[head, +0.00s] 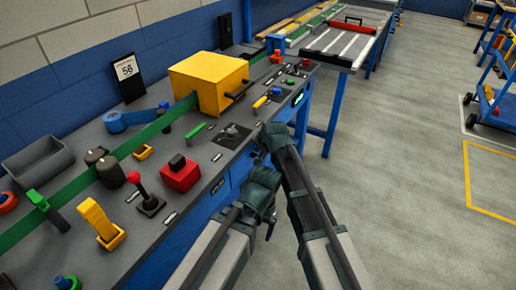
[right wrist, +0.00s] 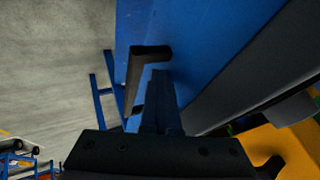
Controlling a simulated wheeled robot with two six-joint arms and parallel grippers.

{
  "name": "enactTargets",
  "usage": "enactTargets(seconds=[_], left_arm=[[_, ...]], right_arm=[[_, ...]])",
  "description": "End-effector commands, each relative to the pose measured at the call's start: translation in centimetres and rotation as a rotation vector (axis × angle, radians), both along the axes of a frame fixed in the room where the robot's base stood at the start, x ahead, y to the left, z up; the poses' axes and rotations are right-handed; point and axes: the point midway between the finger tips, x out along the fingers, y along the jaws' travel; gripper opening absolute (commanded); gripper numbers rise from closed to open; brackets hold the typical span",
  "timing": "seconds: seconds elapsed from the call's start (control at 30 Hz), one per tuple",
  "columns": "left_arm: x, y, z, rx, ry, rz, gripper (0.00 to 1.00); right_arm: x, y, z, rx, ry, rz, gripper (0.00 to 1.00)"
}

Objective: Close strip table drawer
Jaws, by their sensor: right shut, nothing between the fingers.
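In the right wrist view a blue panel (right wrist: 205,35) carries a dark bar handle (right wrist: 136,78); I cannot tell from this view whether it is an open drawer. My right gripper (right wrist: 162,80) is shut and empty, its fingers beside the handle and close to the panel. In the head view the right gripper (head: 268,138) is at the front edge of the grey workbench (head: 225,165), partly hiding the blue front (head: 235,180) below. My left gripper (head: 266,205) is lower, in front of the bench; its fingers are not clear.
On the bench stand a yellow box (head: 208,82), a red button box (head: 181,175), a joystick (head: 148,200) and a grey bin (head: 38,162). A table with strips (head: 338,45) stands beyond. A blue cart (head: 495,105) is at the right. Open floor (head: 400,150) lies right of the bench.

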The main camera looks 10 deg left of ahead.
Motion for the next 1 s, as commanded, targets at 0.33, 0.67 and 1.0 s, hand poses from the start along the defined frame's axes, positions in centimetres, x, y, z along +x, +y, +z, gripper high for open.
enactTargets(seconds=[0.33,0.67,1.0], left_arm=[[0.0,0.0,5.2,0.000,0.000,0.000,0.90],[0.0,0.0,7.1,0.000,0.000,0.001,0.90],[0.0,0.0,6.9,0.000,0.000,0.001,0.90]], right_arm=[[-2.9,-2.4,5.1,-0.002,0.002,-0.002,0.00],[-4.2,-3.6,7.0,-0.005,0.004,-0.002,0.00],[-5.4,-5.7,6.4,-0.042,0.027,0.009,0.00]])
